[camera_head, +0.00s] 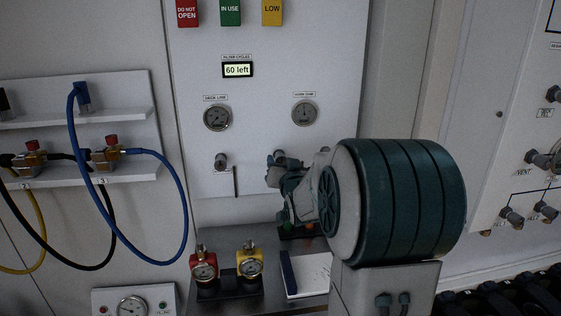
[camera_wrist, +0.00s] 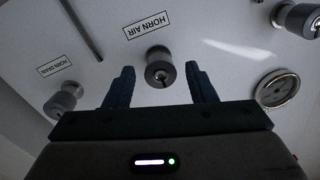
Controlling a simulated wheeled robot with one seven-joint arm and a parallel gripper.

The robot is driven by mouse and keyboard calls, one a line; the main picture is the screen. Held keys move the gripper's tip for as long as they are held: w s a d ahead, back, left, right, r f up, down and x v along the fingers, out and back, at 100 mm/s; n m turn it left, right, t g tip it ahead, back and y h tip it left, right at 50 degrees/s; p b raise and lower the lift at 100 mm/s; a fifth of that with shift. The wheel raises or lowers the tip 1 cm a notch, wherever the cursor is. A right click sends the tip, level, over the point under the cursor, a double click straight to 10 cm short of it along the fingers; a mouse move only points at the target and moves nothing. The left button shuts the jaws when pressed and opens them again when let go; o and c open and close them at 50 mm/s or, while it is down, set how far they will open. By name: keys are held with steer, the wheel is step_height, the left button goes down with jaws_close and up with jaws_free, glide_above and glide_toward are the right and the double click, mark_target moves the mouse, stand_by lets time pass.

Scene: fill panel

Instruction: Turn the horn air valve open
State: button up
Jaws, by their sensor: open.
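The horn air valve is a grey round knob (camera_wrist: 160,71) under a HORN AIR label (camera_wrist: 147,24) on the white panel, in the wrist view. My gripper (camera_wrist: 160,67) is open, with one dark finger on each side of this knob. The fingers look apart from the knob; how far they reach along it I cannot tell. In the head view my gripper (camera_head: 277,172) is at the lower part of the panel, right of centre, and my wrist hides much of that area.
A HORN DRAIN knob (camera_wrist: 64,99) is left of the fingers in the wrist view; another knob (camera_wrist: 298,18) and a gauge (camera_wrist: 277,89) are to the right. In the head view, red (camera_head: 204,268) and yellow (camera_head: 249,263) gauge units stand on a shelf below. Blue hose (camera_head: 184,215) hangs left.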

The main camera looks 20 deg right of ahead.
steer(key=shift+w, duration=0.45)
steer(key=c, duration=1)
steer(key=shift+o, duration=0.2)
steer(key=shift+d+f+b, duration=0.1)
steer(key=shift+b, duration=0.2)
